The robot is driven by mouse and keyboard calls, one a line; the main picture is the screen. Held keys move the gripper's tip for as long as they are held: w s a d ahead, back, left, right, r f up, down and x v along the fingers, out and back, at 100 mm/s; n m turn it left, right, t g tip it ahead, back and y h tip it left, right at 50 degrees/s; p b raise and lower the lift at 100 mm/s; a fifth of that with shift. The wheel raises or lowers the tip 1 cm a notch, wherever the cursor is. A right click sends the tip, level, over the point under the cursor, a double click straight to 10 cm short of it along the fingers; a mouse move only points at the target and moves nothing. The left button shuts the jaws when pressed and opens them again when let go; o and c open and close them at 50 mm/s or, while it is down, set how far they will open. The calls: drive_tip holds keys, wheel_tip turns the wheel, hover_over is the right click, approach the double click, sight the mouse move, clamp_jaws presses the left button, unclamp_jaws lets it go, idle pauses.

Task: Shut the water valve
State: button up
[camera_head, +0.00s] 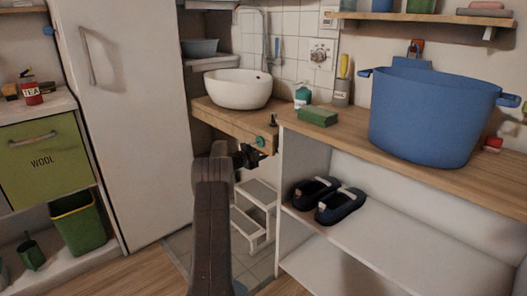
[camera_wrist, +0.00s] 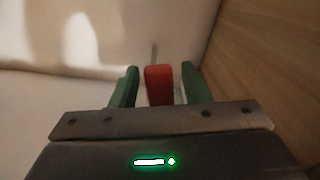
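A red handle-like piece (camera_wrist: 158,85), which looks like the valve's handle, shows in the wrist view, with a thin grey stem behind it. My gripper (camera_wrist: 160,88) has its two green fingers on either side of it, with a narrow gap on each side, so it is open around the piece and not clamped on it. In the head view my gripper (camera_head: 267,144) is at the front edge of the wooden sink counter, beside the end of the right-hand unit. The red piece cannot be made out there.
A white basin (camera_head: 240,90) stands on the wooden counter. The white unit panel (camera_head: 303,160) is close on the right. A white step stool (camera_head: 255,200) stands below. A big blue tub (camera_head: 425,120) and a green sponge-like block (camera_head: 318,116) are on the right worktop.

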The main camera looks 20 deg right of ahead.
drive_tip(key=p+v, duration=0.3)
drive_tip(key=v, duration=1.1)
drive_tip(key=shift+p, duration=0.3)
drive_tip(key=shift+d, duration=0.1)
